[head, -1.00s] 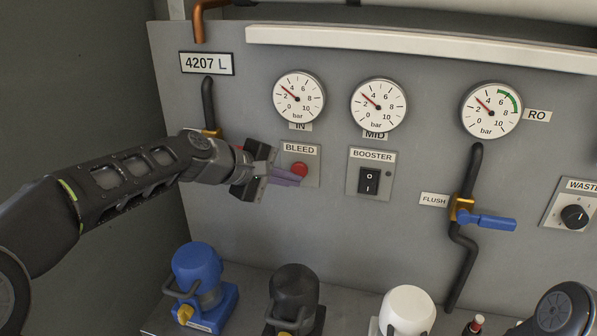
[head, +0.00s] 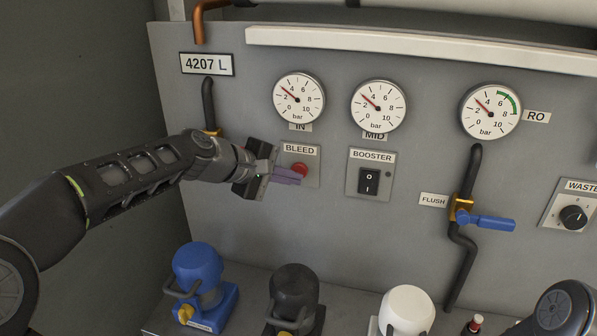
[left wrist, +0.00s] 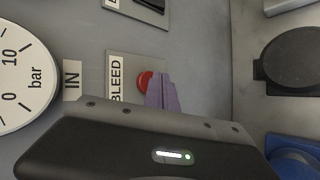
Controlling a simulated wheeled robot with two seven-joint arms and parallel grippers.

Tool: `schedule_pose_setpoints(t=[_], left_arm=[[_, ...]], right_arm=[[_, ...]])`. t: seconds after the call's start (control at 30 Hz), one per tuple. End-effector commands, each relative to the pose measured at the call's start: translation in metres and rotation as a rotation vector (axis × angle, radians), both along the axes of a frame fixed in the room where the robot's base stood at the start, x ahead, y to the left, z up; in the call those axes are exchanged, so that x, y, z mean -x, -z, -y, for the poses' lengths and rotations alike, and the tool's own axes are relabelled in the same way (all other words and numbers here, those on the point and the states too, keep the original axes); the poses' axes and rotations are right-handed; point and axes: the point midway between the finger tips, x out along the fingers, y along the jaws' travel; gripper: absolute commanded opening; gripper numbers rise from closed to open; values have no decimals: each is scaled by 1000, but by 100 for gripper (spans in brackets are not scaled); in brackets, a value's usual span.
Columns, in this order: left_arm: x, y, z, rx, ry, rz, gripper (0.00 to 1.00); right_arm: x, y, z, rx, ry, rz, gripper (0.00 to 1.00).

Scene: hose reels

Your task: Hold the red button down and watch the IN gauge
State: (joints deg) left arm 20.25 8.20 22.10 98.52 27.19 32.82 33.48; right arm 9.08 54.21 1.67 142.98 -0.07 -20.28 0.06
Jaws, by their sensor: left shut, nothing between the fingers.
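The red button (head: 300,169) sits on the BLEED plate (head: 310,180) on the grey panel. It also shows in the left wrist view (left wrist: 145,82), partly hidden by my fingers. My left gripper (head: 290,175) is shut and empty, its purple fingertips at the button's lower edge in the head view. I cannot tell whether they touch the button or whether it is pressed in. The IN gauge (head: 299,100) is above the button, its needle pointing to the upper left, a little above 2 bar. My right gripper is not in view.
The MID gauge (head: 378,107), BOOSTER switch (head: 369,181) and blue-handled FLUSH valve (head: 487,221) are to the right on the panel. Below stand a blue housing (head: 198,270), a black one (head: 294,290) and a white one (head: 408,310).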

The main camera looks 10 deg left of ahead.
Motion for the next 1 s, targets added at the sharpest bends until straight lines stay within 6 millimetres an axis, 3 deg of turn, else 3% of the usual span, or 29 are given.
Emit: schedule_pose_setpoints(t=[1.0], left_arm=[[-11,-1,1,1,0,1,0]], right_arm=[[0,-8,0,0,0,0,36]])
